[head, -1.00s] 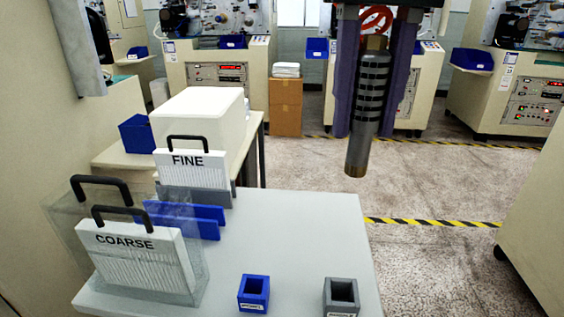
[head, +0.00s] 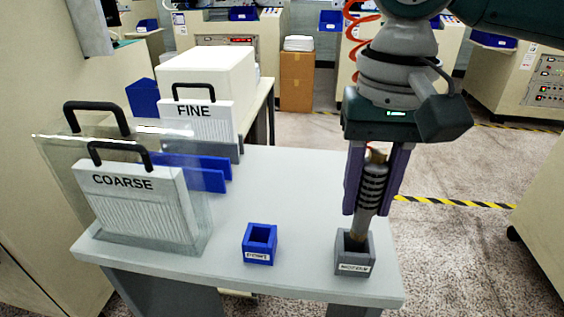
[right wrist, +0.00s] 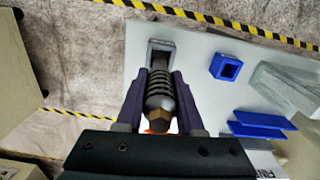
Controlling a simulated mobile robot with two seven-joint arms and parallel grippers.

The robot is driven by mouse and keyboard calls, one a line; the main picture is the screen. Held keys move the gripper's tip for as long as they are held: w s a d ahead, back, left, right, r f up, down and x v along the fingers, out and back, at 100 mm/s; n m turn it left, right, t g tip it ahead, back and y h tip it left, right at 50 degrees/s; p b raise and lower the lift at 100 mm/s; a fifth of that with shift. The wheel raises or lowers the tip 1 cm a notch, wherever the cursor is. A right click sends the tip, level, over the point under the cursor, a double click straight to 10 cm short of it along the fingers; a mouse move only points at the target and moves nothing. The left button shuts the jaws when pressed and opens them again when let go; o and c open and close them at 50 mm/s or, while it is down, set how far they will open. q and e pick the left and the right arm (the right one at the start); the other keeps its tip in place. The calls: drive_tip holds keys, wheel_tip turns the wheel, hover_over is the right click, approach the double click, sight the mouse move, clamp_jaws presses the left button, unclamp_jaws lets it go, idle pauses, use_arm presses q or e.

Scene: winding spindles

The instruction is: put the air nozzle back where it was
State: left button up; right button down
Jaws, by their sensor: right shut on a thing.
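The air nozzle (head: 371,190) is a grey ribbed cylinder with a brass end. My right gripper (head: 376,208) is shut on it from above, one purple finger on each side. The nozzle stands slightly tilted, its lower end at the opening of the grey square holder (head: 355,262), which has a white label, at the table's right front. How deep the tip sits in the holder cannot be told. In the right wrist view the nozzle (right wrist: 158,92) lies between the fingers, with the grey holder (right wrist: 161,50) beyond it. My left gripper is not in view.
A blue square holder (head: 260,243) stands left of the grey one on the table (head: 300,190). Clear cases with COARSE (head: 135,205) and FINE (head: 197,120) panels and blue plates (head: 200,175) fill the table's left side. The table between is clear.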

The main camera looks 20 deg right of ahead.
sight(359, 237)
wheel_tip(359, 237, down, 4)
drive_tip(key=shift+r+b, duration=0.1)
drive_tip(key=shift+b, duration=0.2)
drive_tip(key=shift+f, duration=0.25)
drive_tip(key=shift+f, duration=0.1)
drive_tip(key=shift+f, duration=0.35)
drive_tip(key=shift+f, duration=0.1)
drive_tip(key=c, duration=0.5)
unclamp_jaws()
drive_tip(key=shift+d, duration=0.1)
